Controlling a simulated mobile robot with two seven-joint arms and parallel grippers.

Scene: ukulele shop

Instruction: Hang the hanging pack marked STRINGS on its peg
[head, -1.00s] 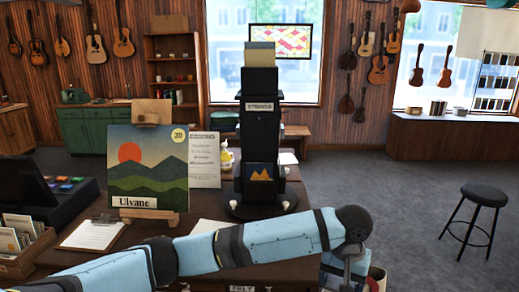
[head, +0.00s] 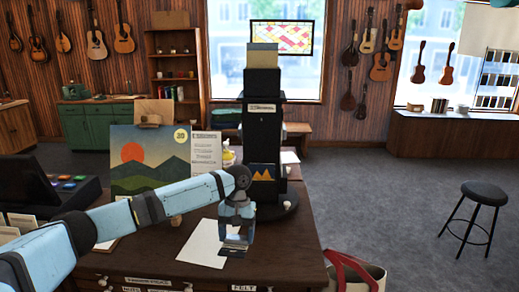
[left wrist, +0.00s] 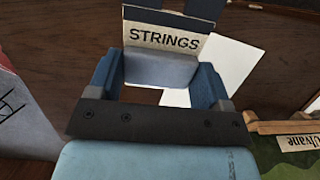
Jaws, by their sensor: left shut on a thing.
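The pack marked STRINGS (left wrist: 165,42) is between the fingers of my left gripper (left wrist: 160,75) in the left wrist view, its label facing the camera. In the head view my left gripper (head: 237,232) points down with the pack (head: 234,249) at its fingertips, over the front part of the desk. I cannot tell the pack's exact height there. The black display stand (head: 262,145) rises just behind and right of the gripper. It has a small label near its top and pale-tipped pegs at its sides; the label is too small to read surely. My right gripper is not in view.
A white sheet (head: 203,246) lies on the desk (head: 290,262) by the gripper. The mountain picture marked Ulvane (head: 140,150) stands left, partly behind my left arm. A tote bag (head: 355,275) is at the desk's right front. Floor at right is open, with a stool (head: 484,192).

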